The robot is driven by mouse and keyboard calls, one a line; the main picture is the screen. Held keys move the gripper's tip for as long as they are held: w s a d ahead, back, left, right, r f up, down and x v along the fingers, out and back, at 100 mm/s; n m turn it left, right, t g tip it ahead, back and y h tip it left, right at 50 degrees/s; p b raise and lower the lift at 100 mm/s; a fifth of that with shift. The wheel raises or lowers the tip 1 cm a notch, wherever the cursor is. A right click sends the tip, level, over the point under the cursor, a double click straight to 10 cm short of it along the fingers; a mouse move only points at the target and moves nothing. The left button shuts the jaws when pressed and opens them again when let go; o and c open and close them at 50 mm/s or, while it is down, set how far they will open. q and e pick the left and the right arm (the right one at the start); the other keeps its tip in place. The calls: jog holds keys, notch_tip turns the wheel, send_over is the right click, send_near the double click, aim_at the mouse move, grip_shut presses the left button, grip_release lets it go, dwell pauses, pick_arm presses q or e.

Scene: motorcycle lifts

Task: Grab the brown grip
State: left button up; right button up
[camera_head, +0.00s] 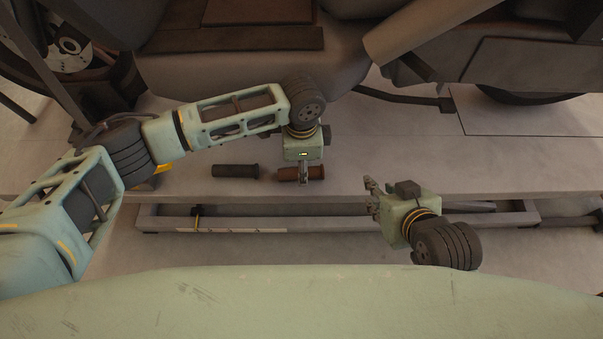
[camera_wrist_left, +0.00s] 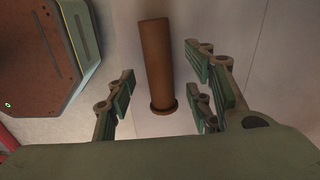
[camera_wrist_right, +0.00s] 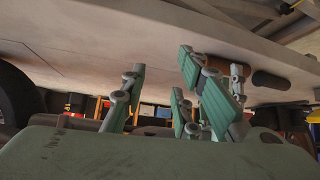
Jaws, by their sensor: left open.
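The brown grip (camera_head: 287,174) lies on its side on the grey lift platform, with its flange at the right end. My left gripper (camera_head: 304,173) is over it, pointing down. In the left wrist view the brown grip (camera_wrist_left: 157,60) lies between the open fingers (camera_wrist_left: 160,85), nearer the right-hand ones, with a gap visible on the left. Whether any finger touches it I cannot tell. My right gripper (camera_head: 373,197) hangs near the platform's front edge, to the right of the grip. Its fingers (camera_wrist_right: 165,80) are open and empty.
A black grip (camera_head: 235,171) lies just left of the brown one. Motorcycle parts (camera_head: 240,70) stand close behind my left arm. A metal frame rail (camera_head: 330,222) runs along the platform's front. The platform right of the grips (camera_head: 500,165) is clear.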

pick_arm(q)
jog(key=shift+f, duration=0.8)
pick_arm(e)
jog(key=shift+w+a+r+t, duration=0.25)
jog(key=shift+w+r+t, duration=0.15)
jog(key=shift+w+r, duration=0.15)
jog(key=shift+w+a+r+t, duration=0.2)
jog(key=shift+w+r+t, duration=0.2)
jog(key=shift+w, duration=0.2)
pick_arm(q)
grip_shut()
jog(key=shift+r, duration=0.2)
pick_arm(e)
jog(key=shift+s, duration=0.1)
